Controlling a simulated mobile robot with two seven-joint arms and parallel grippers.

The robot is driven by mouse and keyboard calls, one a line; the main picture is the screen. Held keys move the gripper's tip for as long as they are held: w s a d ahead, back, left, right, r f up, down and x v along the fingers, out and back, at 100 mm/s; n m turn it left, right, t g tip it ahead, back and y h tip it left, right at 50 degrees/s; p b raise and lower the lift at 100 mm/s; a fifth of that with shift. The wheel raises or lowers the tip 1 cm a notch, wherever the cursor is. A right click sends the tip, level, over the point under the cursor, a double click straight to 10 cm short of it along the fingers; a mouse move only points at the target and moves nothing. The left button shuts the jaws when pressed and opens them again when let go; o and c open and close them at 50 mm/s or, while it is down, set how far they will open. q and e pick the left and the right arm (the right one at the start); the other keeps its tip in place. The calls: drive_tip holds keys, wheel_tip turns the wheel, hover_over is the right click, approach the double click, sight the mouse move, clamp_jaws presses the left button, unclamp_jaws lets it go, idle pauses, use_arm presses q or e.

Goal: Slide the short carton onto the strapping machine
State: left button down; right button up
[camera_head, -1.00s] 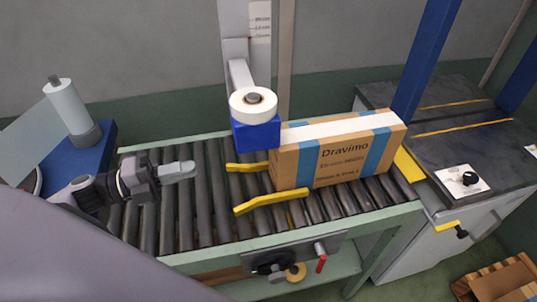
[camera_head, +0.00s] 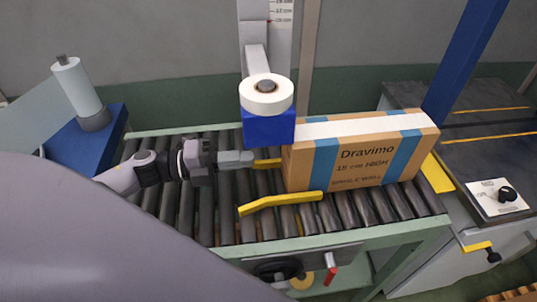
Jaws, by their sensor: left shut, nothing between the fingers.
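The carton (camera_head: 360,165) is a brown box marked "Dravimo 15 cm HIGH", with blue bands and white tape along its top. It stands upright on the roller conveyor (camera_head: 205,215), its left end beside the blue taping head. The strapping machine (camera_head: 490,150), a dark table with yellow lines, is to its right; a gap or short stretch of rollers and a yellow plate lie between them. My left gripper (camera_head: 250,159) is shut and empty, left of the carton's left end and apart from it, pointing right. Its tip is close to a yellow guide. My right gripper is out of view.
Yellow guide rails (camera_head: 280,203) lie over the rollers. The blue taping head (camera_head: 268,128) with a white roll hangs at the carton's left end. A blue post (camera_head: 462,60) stands by the machine.

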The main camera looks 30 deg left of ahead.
sight(284, 155)
use_arm(q)
drive_tip(key=x, duration=0.4)
drive_tip(key=shift+w+d, duration=0.25)
drive_tip(key=shift+w+d+p, duration=0.3)
drive_tip(key=shift+w+d, duration=0.05)
drive_tip(key=shift+d, duration=0.15)
